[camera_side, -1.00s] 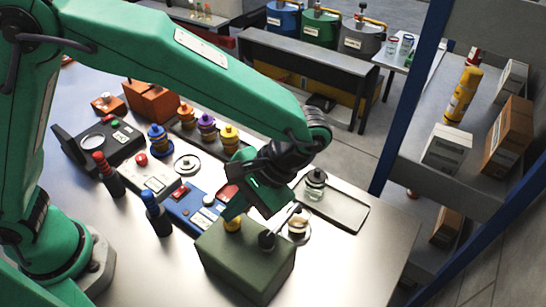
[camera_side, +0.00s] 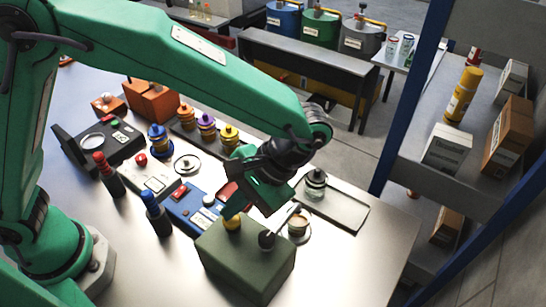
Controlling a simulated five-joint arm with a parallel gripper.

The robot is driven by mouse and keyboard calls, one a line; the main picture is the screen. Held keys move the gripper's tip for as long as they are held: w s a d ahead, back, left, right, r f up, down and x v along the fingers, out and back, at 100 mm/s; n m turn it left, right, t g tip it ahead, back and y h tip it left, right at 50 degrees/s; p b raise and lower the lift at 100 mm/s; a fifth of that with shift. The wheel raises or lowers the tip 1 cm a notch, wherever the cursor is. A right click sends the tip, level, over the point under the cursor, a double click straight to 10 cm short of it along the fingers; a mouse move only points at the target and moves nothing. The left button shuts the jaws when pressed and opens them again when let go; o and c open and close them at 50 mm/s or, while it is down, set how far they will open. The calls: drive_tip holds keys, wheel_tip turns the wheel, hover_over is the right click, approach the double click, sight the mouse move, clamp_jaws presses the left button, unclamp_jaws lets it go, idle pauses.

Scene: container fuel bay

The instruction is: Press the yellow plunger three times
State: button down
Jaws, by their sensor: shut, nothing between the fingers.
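The yellow plunger (camera_side: 232,224) stands on top of a dark green box (camera_side: 243,262) at the front of the table. Its upper part is partly hidden by my gripper. My gripper (camera_side: 232,211) is shut and empty, pointing down with its fingertips right at the plunger's top. I cannot tell for sure whether they touch it.
A dark knob or nozzle (camera_side: 267,239) sits on the box right of the plunger. A small jar (camera_side: 298,226) and a tray with a glass jar (camera_side: 315,186) are to the right. A blue bottle (camera_side: 155,213), blue case (camera_side: 188,206) and several small containers stand left. The table's front right is bare.

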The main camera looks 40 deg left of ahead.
drive_tip(key=shift+r, duration=1.3)
drive_tip(key=shift+r, duration=0.1)
drive_tip(key=shift+r, duration=2.45)
drive_tip(key=s+a+r+t+h, duration=0.1)
drive_tip(key=a+t, duration=0.4)
drive_tip(key=a, duration=0.7)
drive_tip(key=s+a+r+t+h, duration=0.1)
drive_tip(key=a+r+t+h, duration=0.2)
drive_tip(key=a, duration=0.9)
drive_tip(key=shift+s+a+r+n+t+h, duration=0.2)
drive_tip(key=shift+s+n+t+h, duration=0.3)
drive_tip(key=shift+t, duration=1)
drive_tip(key=shift+w, duration=0.1)
